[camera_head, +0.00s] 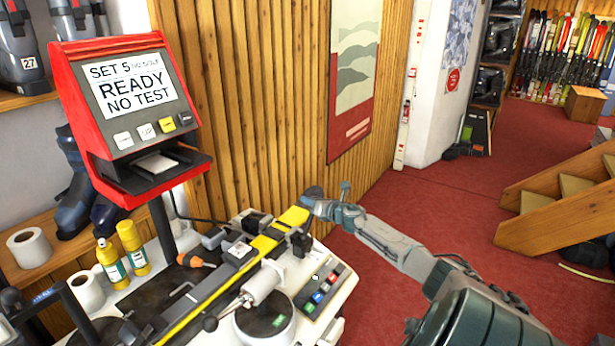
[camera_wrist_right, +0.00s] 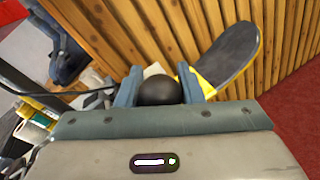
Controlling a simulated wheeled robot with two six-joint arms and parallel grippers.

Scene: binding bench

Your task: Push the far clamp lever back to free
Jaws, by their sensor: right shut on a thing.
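The far clamp (camera_head: 300,243) sits at the far end of the bench, beside the yellow and black ski (camera_head: 262,243). Its lever ends in a round black knob (camera_wrist_right: 159,90), seen in the right wrist view. My right gripper (camera_head: 316,204) is shut on this knob, with one finger on each side; it also shows in the right wrist view (camera_wrist_right: 160,88). The gripper hides the knob and most of the lever in the head view. The dark ski tip (camera_wrist_right: 233,52) rises just beyond the fingers. My left gripper is not in view.
A red display unit (camera_head: 110,42) reading READY stands at the left of the bench. Yellow bottles (camera_head: 132,247) and paper rolls (camera_head: 88,291) stand below it. A button panel (camera_head: 322,288) lies right of the ski. The wooden wall (camera_head: 240,100) is close behind; red carpet is open at right.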

